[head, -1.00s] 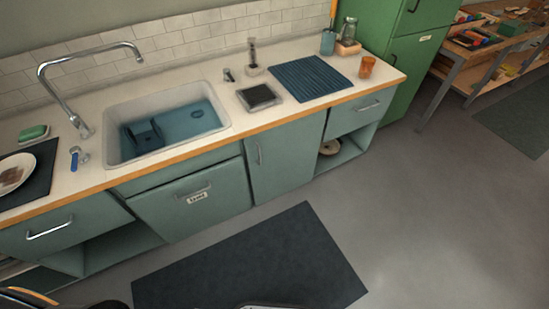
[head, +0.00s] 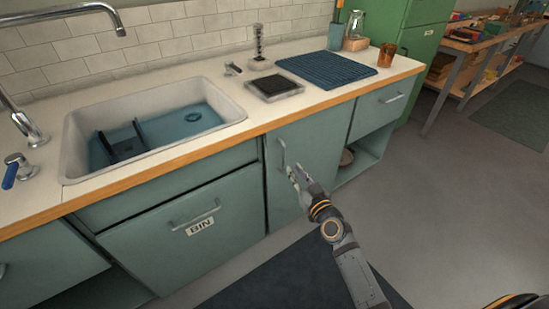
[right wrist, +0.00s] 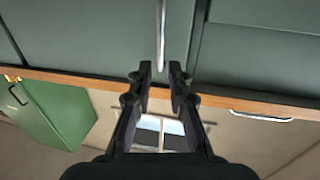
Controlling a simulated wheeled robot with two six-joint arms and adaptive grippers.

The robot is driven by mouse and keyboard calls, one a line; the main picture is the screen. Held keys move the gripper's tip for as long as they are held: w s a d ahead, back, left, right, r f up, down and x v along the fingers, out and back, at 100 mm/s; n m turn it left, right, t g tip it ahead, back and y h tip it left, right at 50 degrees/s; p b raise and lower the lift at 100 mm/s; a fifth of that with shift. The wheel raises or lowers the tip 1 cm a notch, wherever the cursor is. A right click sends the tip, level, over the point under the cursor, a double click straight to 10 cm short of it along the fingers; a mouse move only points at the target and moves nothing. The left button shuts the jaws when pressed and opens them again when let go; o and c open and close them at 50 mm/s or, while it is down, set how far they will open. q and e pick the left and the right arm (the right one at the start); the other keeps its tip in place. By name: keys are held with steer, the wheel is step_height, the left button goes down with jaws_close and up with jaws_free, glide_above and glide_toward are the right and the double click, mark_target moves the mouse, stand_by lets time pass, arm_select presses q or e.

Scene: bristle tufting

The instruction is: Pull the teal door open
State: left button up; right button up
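The teal door (head: 302,178) is a flat cabinet front below the counter, between the BIN drawer and an open shelf. It looks shut. Its vertical metal bar handle (head: 282,156) is near the door's left edge. My right gripper (head: 292,172) is in front of the door, close to the handle. In the right wrist view the handle (right wrist: 160,35) runs down to the gap between the fingertips of my right gripper (right wrist: 160,70). The fingers stand apart on either side of the handle's end, and I cannot see contact. My left gripper is not in view.
The counter (head: 262,122) with a sink (head: 75,150) overhangs the cabinets. The BIN drawer (head: 150,250) is left of the door, and a drawer (head: 378,108) over an open shelf is to its right. Clear grey floor (head: 440,200) and a dark mat (head: 270,275) lie in front.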

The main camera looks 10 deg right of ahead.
mark_target(284, 155)
steer(key=w, duration=0.3)
steer(key=w+a, duration=0.1)
steer(key=w, duration=0.5)
steer(key=shift+w+a, duration=0.25)
jaws_close()
steer(key=shift+f, duration=0.1)
